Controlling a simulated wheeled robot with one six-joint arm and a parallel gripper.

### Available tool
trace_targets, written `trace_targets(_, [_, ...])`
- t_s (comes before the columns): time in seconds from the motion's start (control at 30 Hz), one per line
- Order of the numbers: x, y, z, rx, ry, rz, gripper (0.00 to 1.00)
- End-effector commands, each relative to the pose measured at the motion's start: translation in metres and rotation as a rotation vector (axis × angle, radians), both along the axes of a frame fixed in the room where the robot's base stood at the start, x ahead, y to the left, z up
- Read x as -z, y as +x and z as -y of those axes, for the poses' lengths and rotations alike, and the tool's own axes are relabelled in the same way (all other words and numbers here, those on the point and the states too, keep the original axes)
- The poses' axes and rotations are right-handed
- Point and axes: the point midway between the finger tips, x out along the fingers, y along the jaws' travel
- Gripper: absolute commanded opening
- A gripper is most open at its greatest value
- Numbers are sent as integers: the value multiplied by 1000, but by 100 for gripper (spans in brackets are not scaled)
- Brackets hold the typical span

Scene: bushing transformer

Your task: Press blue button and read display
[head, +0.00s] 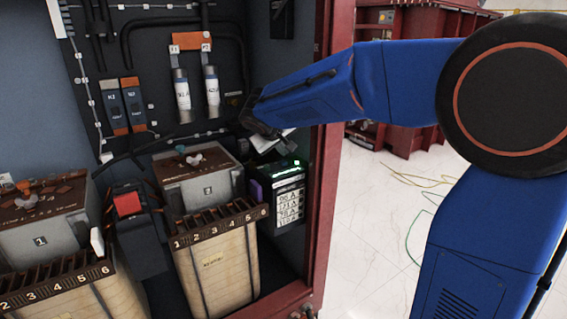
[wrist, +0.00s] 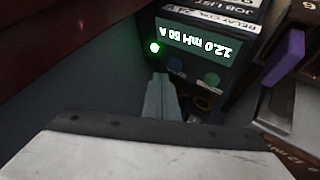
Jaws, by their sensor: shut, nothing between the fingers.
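The dark relay device (head: 288,197) stands at the right inside the cabinet. In the wrist view its lit display (wrist: 195,42) appears upside down and reads "12.0 mH 50 A", with a bright green light (wrist: 155,47) beside it. A dark blue button (wrist: 176,64) sits below the display in the picture, and a teal button (wrist: 212,79) is to its right. My gripper (wrist: 162,78) is shut and empty, its tips just left of the blue button; I cannot tell whether they touch it. In the head view my gripper (head: 270,132) is above the device.
A numbered wooden bin (head: 215,262) and a grey box marked 3 (head: 200,190) stand left of the device. A purple piece (wrist: 284,57) is close by on the right in the wrist view. The red cabinet frame (head: 325,200) edges the right side.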

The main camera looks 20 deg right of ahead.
Motion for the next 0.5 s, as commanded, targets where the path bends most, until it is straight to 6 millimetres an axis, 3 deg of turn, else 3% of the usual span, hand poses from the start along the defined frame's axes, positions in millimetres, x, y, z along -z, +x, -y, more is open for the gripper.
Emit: trace_targets(0.5, [-41,0,0,1,1,2,0])
